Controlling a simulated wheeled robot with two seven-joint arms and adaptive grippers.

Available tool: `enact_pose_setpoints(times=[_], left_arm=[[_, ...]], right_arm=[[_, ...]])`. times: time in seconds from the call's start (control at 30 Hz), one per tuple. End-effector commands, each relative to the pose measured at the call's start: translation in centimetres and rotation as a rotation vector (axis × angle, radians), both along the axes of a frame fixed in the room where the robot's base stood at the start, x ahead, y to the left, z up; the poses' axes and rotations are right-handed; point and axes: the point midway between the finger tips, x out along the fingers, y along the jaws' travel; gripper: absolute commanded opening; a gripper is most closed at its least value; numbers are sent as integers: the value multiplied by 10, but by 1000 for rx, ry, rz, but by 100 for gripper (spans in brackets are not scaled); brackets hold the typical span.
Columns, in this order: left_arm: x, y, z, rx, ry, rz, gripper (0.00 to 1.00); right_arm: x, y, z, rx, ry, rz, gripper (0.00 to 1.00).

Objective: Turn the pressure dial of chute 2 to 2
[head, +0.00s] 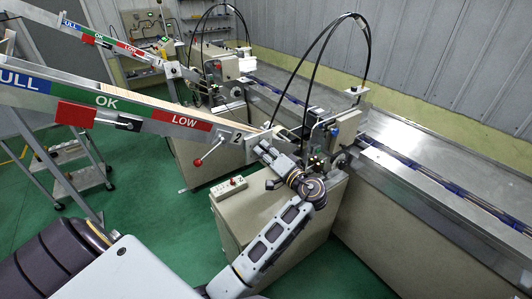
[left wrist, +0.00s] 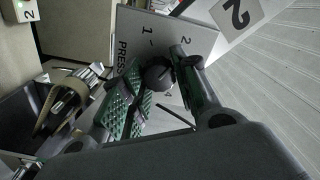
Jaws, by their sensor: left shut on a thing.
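The pressure dial is a round black knob (left wrist: 158,77) on a light panel (left wrist: 150,24) in the left wrist view. The panel shows the figures 1 and 2 and part of the word PRESS. My left gripper (left wrist: 160,84) has its green-padded fingers on either side of the knob and is shut on it. The knob's setting cannot be read. In the head view my left gripper (head: 271,160) is at the lower end of chute 2 (head: 150,117), beside its "2" plate (head: 237,138), and the dial cannot be made out there. My right gripper is not in view.
A lever with a red ball (head: 198,162) sticks out below chute 2. A control box with red buttons (head: 229,187) lies on the beige cabinet (head: 265,213). Black hoses (head: 322,55) arch above the machine. A conveyor (head: 420,172) runs along the right.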

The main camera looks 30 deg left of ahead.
Motion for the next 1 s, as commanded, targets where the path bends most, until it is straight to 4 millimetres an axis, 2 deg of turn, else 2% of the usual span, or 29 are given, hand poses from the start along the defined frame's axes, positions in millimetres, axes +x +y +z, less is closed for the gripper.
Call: enact_pose_setpoints(times=[0.23,0.27,0.4,0.77,1.0], left_arm=[[0,0,-1,-1,0,0,6],[0,0,-1,-1,0,0,34],[0,0,-1,-1,0,0,51],[0,-1,0,-1,-1,0,51],[-6,-15,0,-2,-1,-1,51]], right_arm=[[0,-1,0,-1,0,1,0],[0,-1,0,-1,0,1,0],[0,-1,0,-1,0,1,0],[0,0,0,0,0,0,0],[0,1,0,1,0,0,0]])
